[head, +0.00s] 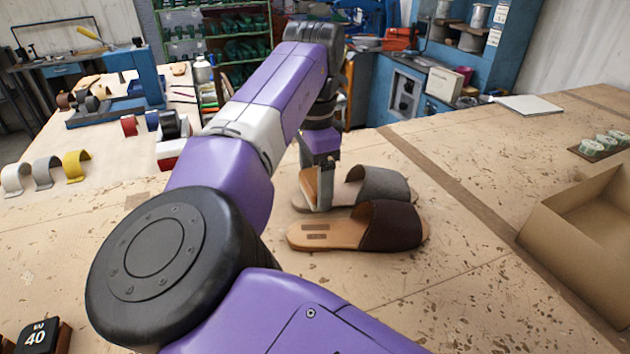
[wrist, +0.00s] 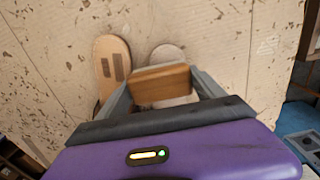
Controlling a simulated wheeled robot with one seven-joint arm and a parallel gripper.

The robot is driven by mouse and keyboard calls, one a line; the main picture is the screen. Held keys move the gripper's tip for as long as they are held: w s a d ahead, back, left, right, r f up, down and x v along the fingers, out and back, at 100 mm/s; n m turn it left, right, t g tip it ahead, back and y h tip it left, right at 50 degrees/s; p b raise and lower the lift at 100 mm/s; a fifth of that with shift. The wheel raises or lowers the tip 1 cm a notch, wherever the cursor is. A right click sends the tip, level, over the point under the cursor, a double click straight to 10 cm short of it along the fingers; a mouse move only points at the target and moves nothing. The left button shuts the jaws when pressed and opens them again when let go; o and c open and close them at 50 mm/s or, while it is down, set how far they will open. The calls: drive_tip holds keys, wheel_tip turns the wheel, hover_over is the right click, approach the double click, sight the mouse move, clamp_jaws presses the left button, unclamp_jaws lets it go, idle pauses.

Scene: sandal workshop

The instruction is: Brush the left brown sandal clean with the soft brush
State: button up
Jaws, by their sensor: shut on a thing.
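My gripper (head: 318,198) is shut on a wooden-backed brush (wrist: 160,84), held crosswise between the fingers in the wrist view. The brush also shows as a tan edge in the head view (head: 308,184); its bristles cannot be made out. The brown sandal (head: 390,228) lies flat on the bench, nearest me, with a dark brown strap and tan insole; the insole shows left of the brush in the wrist view (wrist: 112,62). A grey sandal (head: 382,187) lies just behind it. The gripper and brush are over the grey sandal's heel half; whether they touch is unclear.
An open cardboard box (head: 570,240) stands at the right. A black "EU 40" block (head: 42,337) is at the front left. Curved pieces (head: 45,172) and tape rolls are on the left.

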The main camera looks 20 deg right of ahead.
drive_tip(key=shift+f, duration=0.45)
drive_tip(key=shift+r+p, duration=0.1)
drive_tip(key=shift+p, duration=0.6)
idle(0.4)
drive_tip(key=shift+w+d+p, duration=0.25)
drive_tip(key=shift+w+p, duration=0.35)
drive_tip(key=shift+w, duration=0.65)
drive_tip(key=shift+p, duration=0.45)
drive_tip(key=shift+s+a+p, duration=0.25)
drive_tip(key=shift+s+p, duration=0.35)
drive_tip(key=shift+s, duration=0.7)
drive_tip(key=shift+f, duration=0.2)
